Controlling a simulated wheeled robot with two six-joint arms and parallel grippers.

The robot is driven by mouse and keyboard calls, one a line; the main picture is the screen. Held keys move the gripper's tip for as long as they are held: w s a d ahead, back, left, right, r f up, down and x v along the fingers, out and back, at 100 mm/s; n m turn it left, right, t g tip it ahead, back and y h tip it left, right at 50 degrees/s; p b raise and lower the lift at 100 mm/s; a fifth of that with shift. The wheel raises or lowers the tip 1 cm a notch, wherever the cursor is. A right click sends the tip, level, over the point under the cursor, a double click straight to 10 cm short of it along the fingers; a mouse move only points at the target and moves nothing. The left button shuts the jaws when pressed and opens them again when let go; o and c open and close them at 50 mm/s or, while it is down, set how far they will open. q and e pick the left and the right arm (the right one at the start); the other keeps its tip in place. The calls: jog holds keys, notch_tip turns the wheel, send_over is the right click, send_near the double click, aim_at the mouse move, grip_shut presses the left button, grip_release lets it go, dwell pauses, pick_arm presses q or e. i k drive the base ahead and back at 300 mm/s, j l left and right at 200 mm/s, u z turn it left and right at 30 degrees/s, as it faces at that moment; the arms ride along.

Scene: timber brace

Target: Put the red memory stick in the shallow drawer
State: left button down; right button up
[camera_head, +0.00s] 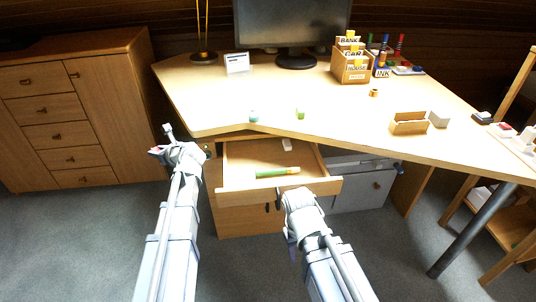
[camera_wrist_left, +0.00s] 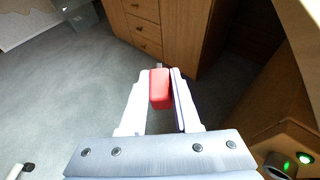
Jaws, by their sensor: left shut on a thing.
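The red memory stick (camera_wrist_left: 160,90) is between the fingers of my left gripper (camera_wrist_left: 161,76), which is shut on it. In the head view my left gripper (camera_head: 163,143) is left of the open drawer, with a small bit of red showing at its side. The shallow drawer (camera_head: 233,181) is pulled out from under the desk.
The desk (camera_head: 300,95) overhangs the back of the drawer. A small teal item (camera_head: 253,116) and a green item (camera_head: 300,113) stand near its front edge. A wooden cabinet (camera_head: 80,120) stands at the left. The drawer's middle has bare room.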

aim_at(250, 156)
jog(key=i+l, duration=0.1)
jog(key=l, duration=1.4)
jog(key=i+z, duration=0.05)
